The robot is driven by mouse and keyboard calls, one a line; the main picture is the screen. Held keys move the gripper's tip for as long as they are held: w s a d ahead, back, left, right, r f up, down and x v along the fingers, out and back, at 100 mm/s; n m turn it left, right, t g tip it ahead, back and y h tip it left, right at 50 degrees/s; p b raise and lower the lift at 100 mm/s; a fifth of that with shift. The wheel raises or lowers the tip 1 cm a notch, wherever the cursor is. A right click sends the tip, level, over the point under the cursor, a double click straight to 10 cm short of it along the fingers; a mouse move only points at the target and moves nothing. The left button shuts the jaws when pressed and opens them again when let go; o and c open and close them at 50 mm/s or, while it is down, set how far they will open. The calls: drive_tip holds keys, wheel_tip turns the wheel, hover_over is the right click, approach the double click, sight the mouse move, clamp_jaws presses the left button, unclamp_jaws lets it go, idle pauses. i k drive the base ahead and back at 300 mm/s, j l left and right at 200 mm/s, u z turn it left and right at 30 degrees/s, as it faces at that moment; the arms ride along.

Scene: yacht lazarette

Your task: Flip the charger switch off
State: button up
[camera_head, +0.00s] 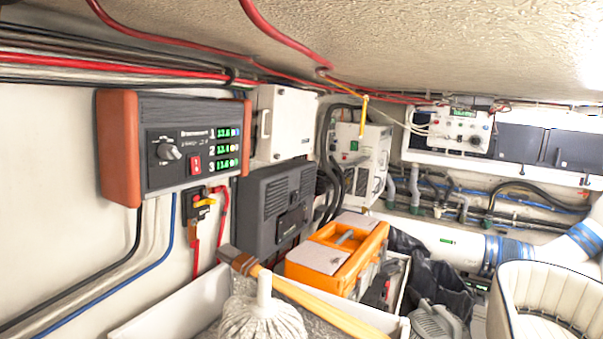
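The charger (200,110) is a dark grey box with orange-red end caps on the left wall. Its front shows three green number readouts, a black rotary knob (166,152) and a small red rocker switch (195,164) to the right of the knob. I take the red rocker as the charger switch, but which way it is set is too small to tell. My gripper is not in this view, and nothing covers the charger's front.
Below the charger hang a black-and-yellow connector (197,203) and several cables. A wooden-handled hammer (310,300), a white mop-like head (262,318) and an orange toolbox (335,255) crowd the lower middle. A cream cushioned seat (545,290) stands at right. The ceiling is low.

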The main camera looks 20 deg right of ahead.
sight(195, 164)
drive_tip(key=i+l, duration=0.85)
drive_tip(key=i+l+z, duration=0.05)
